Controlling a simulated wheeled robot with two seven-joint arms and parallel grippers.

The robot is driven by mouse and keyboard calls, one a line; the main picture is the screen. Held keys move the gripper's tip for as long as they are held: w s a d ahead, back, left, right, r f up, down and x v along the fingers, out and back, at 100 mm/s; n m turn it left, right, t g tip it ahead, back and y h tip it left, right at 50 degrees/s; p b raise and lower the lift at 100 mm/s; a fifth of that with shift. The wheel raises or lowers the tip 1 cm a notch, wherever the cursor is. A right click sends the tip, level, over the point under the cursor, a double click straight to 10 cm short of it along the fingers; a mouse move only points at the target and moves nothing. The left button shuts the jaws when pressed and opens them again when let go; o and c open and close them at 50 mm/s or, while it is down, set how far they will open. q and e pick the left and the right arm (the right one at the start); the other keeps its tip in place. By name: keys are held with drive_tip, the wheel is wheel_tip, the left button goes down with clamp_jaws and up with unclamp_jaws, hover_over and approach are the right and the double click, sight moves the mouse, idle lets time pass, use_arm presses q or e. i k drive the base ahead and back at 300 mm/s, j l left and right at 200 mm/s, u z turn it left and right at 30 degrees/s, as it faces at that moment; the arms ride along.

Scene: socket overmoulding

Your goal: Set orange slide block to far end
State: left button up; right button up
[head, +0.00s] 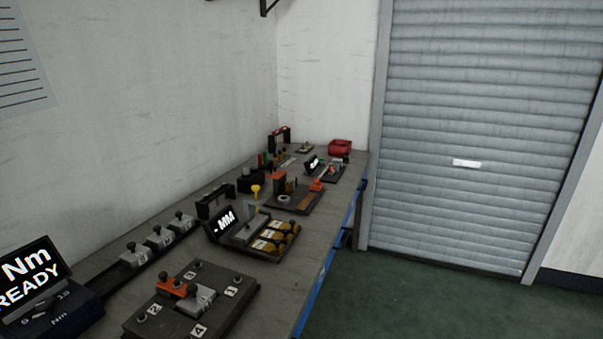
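Several orange parts show in the head view, and I cannot tell for sure which is the slide block. One small orange block (317,185) sits at the right end of a dark board (300,208) that carries a brown strip (304,197). Another orange piece (279,176) stands at the back of that board. A nearer orange block (171,285) with dark knobs lies on a dark plate with numbered labels (240,290), beside a grey block (199,299). Neither of my grippers is in view.
The long workbench (310,249) runs along the left wall. It also holds a display reading MM (225,221), a display reading Nm READY (32,275), grey blocks on a rail (157,238) and a red bin (340,146). Green floor (400,300) is clear on the right, before a roller shutter (480,130).

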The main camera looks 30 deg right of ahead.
sight(315, 186)
drive_tip(key=i+l+u, duration=0.2)
drive_tip(key=l+u, duration=0.2)
drive_tip(key=l, duration=0.85)
drive_tip(key=l+u, duration=0.35)
drive_tip(key=l, duration=0.9)
drive_tip(key=l+u, duration=0.4)
drive_tip(key=l, duration=0.9)
